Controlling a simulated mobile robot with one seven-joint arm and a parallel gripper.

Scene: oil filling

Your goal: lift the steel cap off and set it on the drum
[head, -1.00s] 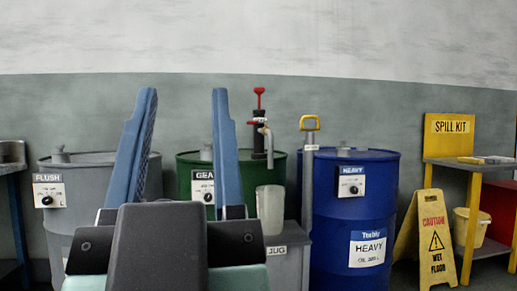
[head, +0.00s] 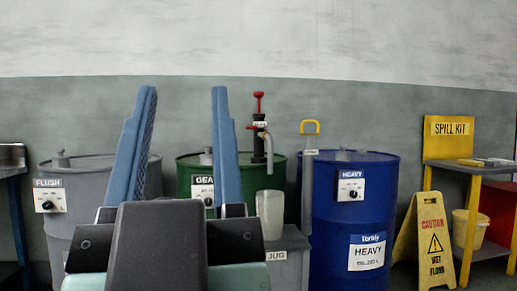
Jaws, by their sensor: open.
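My gripper (head: 183,92) stands upright in the foreground, its two blue fingers wide apart with nothing between them. Small grey caps show on the drum tops: one on the grey FLUSH drum (head: 95,200) at left, a cap (head: 61,158); one on the green GEAR drum (head: 250,179), a cap (head: 206,155) seen between my fingers; one on the blue HEAVY drum (head: 325,225), a cap (head: 343,153). I cannot tell which is the steel cap. My fingers appear in front of the drums and touch no cap. They hide part of the green drum.
A hand pump (head: 260,130) with a red handle rises from the green drum. A translucent jug (head: 270,213) stands on a grey stand marked JUG. A yellow-handled post (head: 308,165) stands beside the blue drum. A wet floor sign (head: 433,240) and spill kit shelf (head: 465,165) are at right.

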